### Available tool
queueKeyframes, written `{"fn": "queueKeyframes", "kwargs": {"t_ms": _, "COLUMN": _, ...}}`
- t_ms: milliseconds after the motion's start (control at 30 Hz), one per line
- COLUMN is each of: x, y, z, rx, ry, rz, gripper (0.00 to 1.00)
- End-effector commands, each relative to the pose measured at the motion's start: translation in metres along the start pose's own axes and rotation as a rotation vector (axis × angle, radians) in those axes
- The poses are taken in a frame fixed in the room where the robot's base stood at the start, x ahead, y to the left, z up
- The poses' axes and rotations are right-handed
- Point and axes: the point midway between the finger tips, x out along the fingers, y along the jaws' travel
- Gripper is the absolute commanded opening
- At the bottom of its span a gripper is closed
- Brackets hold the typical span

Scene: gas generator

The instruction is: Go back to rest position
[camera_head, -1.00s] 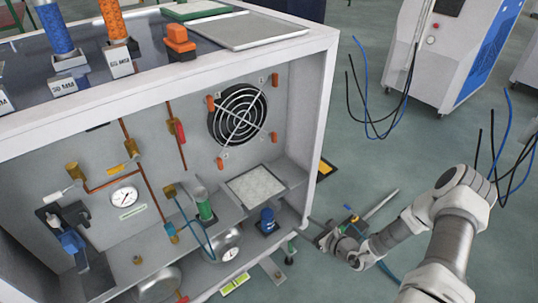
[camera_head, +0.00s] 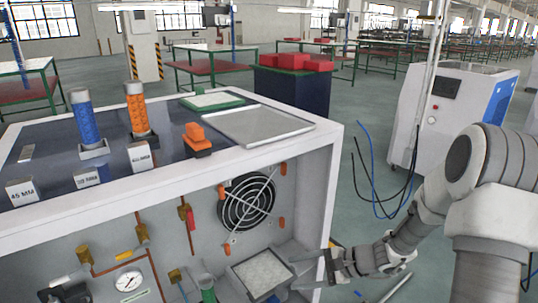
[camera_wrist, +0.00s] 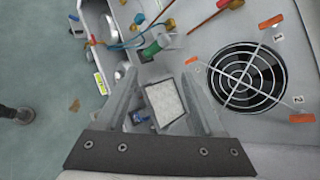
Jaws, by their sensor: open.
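My gripper (camera_head: 328,271) is in front of the lower right of the gas generator cabinet (camera_head: 325,180), near its right side wall. In the wrist view my gripper (camera_wrist: 172,100) has its two fingers spread apart with nothing held between them. Beyond the fingers in that view are a pale square pad (camera_wrist: 165,103), a green cylinder (camera_wrist: 152,48) and the round black fan (camera_wrist: 248,78). The fan also shows in the head view (camera_head: 246,200). My arm reaches in from the right.
On the cabinet top stand a blue cylinder (camera_head: 88,122), an orange cylinder (camera_head: 138,112), an orange block (camera_head: 197,138) and a grey tray (camera_head: 258,124). A white machine (camera_head: 450,110) with hanging cables stands at the right. Work tables (camera_head: 210,65) are behind. Open floor lies between.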

Motion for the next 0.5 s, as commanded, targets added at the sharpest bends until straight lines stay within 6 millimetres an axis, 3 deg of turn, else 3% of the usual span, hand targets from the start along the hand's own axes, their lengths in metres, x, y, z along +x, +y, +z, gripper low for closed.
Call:
{"fn": "queueKeyframes", "kwargs": {"t_ms": 33, "x": -0.01, "y": -0.006, "z": 0.019, "rx": -0.064, "ry": 0.011, "rz": 0.035, "gripper": 0.7}}
{"fn": "queueKeyframes", "kwargs": {"t_ms": 200, "x": -0.038, "y": -0.008, "z": 0.067, "rx": -0.26, "ry": 0.048, "rz": 0.163, "gripper": 0.7}}
{"fn": "queueKeyframes", "kwargs": {"t_ms": 500, "x": -0.092, "y": -0.002, "z": 0.139, "rx": -0.587, "ry": 0.151, "rz": 0.37, "gripper": 0.7}}
